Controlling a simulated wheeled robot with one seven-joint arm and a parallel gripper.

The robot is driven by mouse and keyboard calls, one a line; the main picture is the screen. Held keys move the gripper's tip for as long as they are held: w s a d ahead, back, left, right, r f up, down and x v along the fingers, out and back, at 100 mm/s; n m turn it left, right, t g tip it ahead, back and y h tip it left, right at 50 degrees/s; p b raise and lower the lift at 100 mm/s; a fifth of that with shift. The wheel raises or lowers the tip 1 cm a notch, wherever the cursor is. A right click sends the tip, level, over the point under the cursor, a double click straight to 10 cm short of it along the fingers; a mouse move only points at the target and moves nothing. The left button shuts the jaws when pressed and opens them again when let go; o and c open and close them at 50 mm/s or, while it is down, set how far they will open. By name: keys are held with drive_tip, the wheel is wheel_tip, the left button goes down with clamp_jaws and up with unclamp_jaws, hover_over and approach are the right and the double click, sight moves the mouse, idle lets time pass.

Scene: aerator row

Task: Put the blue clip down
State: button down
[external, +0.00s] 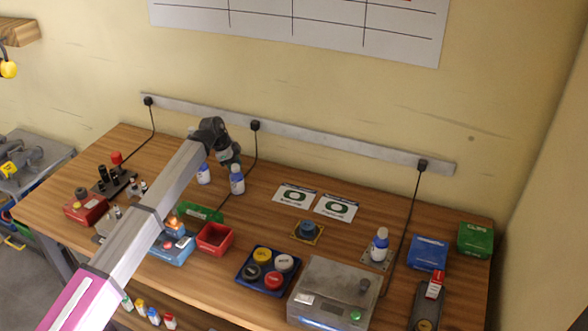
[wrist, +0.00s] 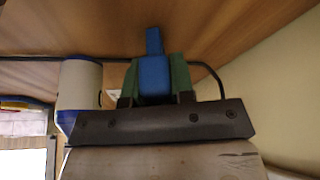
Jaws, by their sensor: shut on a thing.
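In the wrist view, the blue clip (wrist: 153,76) stands between the green-padded fingers of my gripper (wrist: 155,92). My gripper is shut on it. In the external view, my gripper (external: 232,158) is above the back left part of the wooden table (external: 400,200), near two white bottles with blue caps. I cannot make out the clip in that view; the wrist and gripper hide it or it is too small.
One bottle (external: 237,181) is just below my gripper, another (external: 203,174) to its left. In front are a red bin (external: 214,252), a blue tray (external: 247,284) of round lids and a metal box (external: 332,285).

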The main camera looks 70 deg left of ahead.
drive_tip(key=shift+f, duration=0.1)
drive_tip(key=c, duration=1)
unclamp_jaws()
drive_tip(key=v, duration=1.2)
